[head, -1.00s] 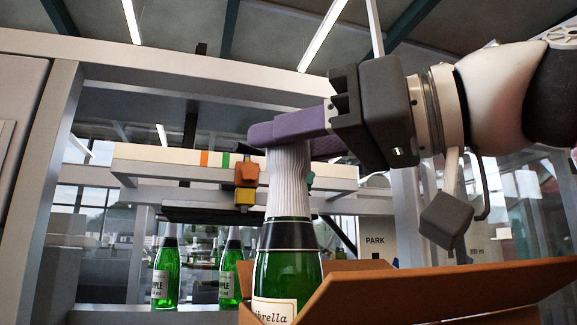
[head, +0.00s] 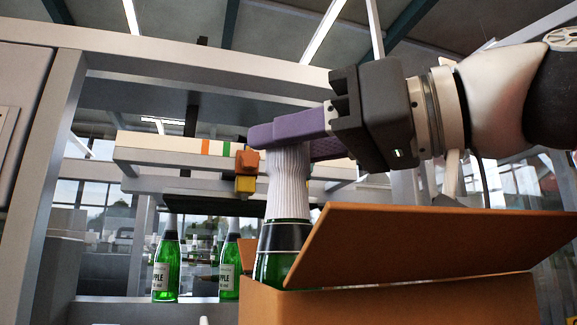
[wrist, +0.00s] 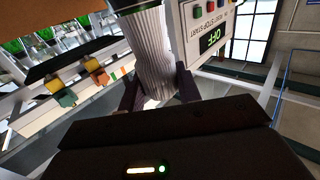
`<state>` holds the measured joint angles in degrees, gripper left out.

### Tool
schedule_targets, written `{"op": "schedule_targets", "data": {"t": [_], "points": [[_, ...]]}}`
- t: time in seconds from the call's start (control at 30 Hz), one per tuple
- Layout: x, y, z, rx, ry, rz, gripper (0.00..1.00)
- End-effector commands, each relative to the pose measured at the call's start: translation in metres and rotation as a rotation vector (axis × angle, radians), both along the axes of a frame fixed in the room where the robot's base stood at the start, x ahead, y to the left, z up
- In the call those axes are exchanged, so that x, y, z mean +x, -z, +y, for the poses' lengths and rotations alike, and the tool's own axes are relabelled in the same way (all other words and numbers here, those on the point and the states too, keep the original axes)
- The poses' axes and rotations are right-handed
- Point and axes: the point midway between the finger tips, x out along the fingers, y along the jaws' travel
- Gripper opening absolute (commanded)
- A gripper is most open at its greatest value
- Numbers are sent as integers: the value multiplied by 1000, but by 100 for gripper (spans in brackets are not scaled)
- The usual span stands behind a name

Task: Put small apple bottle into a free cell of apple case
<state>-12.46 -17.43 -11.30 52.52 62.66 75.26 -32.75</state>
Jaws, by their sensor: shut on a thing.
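My gripper (head: 288,138) is shut on the white ribbed neck foil of a green bottle (head: 286,236) with a dark collar. The bottle hangs upright; its lower body and label are hidden behind the wall of the orange-brown case (head: 400,303). In the wrist view the ribbed foil (wrist: 149,50) sits between the fingers. The case's raised flap (head: 440,243) hides its inside, so I cannot see the cells or whether the bottle touches the bottom.
Two green bottles with APPLE labels (head: 166,268) (head: 230,268) stand behind, left of the case. A beam (head: 200,157) with coloured parts (head: 246,172) crosses behind the gripper. The wrist view shows a control panel (wrist: 212,25) reading OFF.

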Motion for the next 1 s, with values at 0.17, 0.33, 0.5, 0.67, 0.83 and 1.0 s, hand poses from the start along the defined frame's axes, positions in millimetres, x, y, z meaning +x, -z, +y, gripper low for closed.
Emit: {"op": "schedule_targets", "data": {"t": [0.17, 0.33, 0.5, 0.67, 0.83, 1.0], "points": [[0, 5, 0, 1, 0, -2, 0], [0, 9, 0, 1, 0, -2, 0], [0, 8, 0, 1, 0, 0, 56], [0, 8, 0, 0, 0, 0, 59], [-1, 9, -2, -2, 0, 1, 59], [-12, 8, -21, 0, 1, -1, 59]]}}
